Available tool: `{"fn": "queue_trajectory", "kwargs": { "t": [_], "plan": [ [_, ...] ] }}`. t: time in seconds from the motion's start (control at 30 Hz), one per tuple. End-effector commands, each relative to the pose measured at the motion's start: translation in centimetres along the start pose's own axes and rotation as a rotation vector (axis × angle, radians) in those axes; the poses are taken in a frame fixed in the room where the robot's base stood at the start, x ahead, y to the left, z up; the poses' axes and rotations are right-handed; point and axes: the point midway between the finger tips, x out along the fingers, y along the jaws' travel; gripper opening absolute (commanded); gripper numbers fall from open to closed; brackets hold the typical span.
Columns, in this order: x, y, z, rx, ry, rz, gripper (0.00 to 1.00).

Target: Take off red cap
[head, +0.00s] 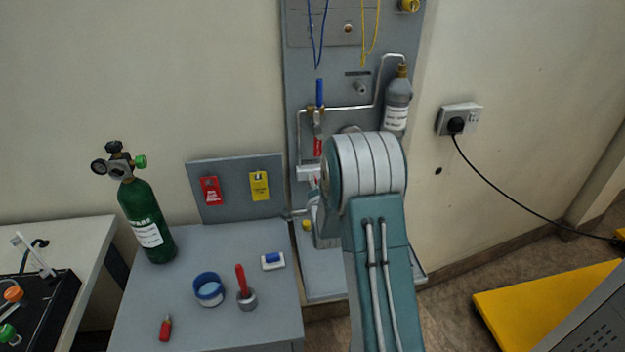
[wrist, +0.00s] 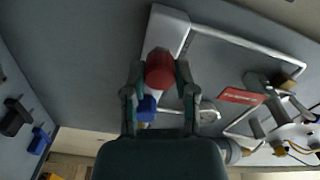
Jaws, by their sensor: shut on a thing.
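The red cap (wrist: 160,66) shows in the wrist view, between the two fingers of my gripper (wrist: 160,80). The fingers are closed against its sides. A white fitting and a blue piece (wrist: 147,105) lie just below the cap in that view. I cannot tell whether the cap is still seated on the white fitting. In the head view my arm covers the lower part of the grey panel (head: 296,90), and the cap cannot be made out there.
Metal pipes and a red tag (wrist: 242,96) are close beside my gripper. A grey bottle (head: 397,103) hangs on the panel. A green cylinder (head: 146,212), blue tape roll (head: 208,289) and red-handled tool (head: 241,280) stand on the grey table (head: 245,330) to the left.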

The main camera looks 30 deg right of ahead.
Motion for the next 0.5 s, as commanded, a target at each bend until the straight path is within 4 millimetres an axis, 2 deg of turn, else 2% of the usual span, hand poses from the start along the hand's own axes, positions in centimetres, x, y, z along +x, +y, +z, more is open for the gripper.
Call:
{"fn": "queue_trajectory", "kwargs": {
  "t": [0.2, 0.5],
  "plan": [
    [0.05, -0.05, 0.35, -0.175, -0.008, -0.003, 0.00],
    [0.03, 0.00, 0.38, -0.193, -0.008, -0.001, 0.00]
  ]
}}
